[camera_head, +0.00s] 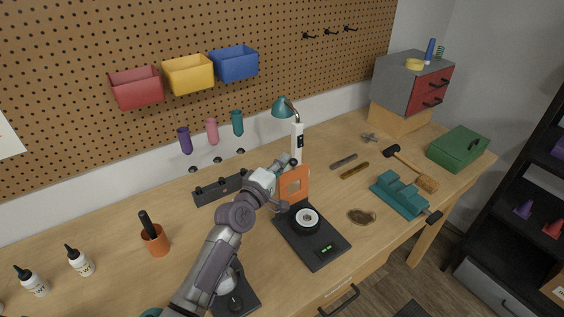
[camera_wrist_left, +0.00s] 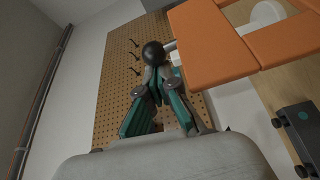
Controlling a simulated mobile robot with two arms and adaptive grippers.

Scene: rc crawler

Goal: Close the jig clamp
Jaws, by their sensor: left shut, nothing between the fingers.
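The jig is a black base plate (camera_head: 325,252) on the workbench with a round black and white part (camera_head: 307,220) on it. Its orange clamp frame (camera_head: 303,185) stands raised at the back of the plate, and a dark ball knob shows by its upper left edge. In the left wrist view the orange frame (camera_wrist_left: 212,45) fills the upper right and the ball knob (camera_wrist_left: 153,54) is at my fingertips. My left gripper (camera_head: 284,166) is shut with nothing between its fingers, beside the frame's upper left. I cannot tell whether it touches the knob. My right gripper is not in view.
A desk lamp (camera_head: 283,106) stands behind the jig. A dark rail (camera_head: 218,190) lies left of it. A teal vise (camera_head: 402,194), a mallet (camera_head: 412,170) and a brown dish (camera_head: 361,217) are to the right. An orange cup (camera_head: 154,240) and white bottles stand left.

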